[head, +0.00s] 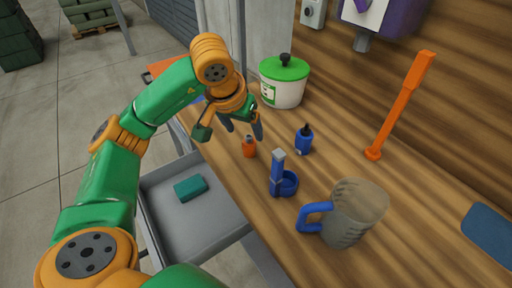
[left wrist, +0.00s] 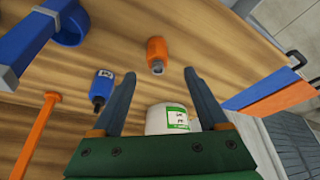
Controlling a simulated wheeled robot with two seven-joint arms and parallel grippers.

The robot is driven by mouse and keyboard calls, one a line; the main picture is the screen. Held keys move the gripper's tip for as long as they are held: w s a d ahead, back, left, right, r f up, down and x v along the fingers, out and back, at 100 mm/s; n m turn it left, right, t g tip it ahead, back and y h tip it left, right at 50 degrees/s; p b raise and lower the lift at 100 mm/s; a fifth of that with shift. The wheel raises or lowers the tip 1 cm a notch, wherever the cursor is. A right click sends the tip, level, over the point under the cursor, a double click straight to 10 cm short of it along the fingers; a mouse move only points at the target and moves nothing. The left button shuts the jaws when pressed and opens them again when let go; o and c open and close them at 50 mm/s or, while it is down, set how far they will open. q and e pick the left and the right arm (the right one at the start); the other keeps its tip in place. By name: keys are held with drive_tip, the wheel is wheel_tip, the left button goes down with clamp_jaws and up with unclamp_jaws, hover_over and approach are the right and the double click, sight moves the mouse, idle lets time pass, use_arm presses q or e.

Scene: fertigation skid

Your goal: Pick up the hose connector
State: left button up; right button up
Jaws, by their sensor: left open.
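The fingers also show in the left wrist view (left wrist: 161,77). My right gripper is in neither view.
A green-lidded white tub (head: 283,88) is behind. A grey tray (head: 215,215) below holds a teal block (head: 190,187).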

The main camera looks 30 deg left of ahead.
sight(247, 140)
use_arm(q)
drive_tip(key=x, duration=0.4)
drive_tip(key=p+x, duration=0.1)
drive_tip(key=x, duration=0.2)
drive_tip(key=shift+s+d+f, duration=0.1)
drive_tip(key=shift+s+d, duration=0.1)
drive_tip(key=shift+s, duration=0.1)
clamp_jaws()
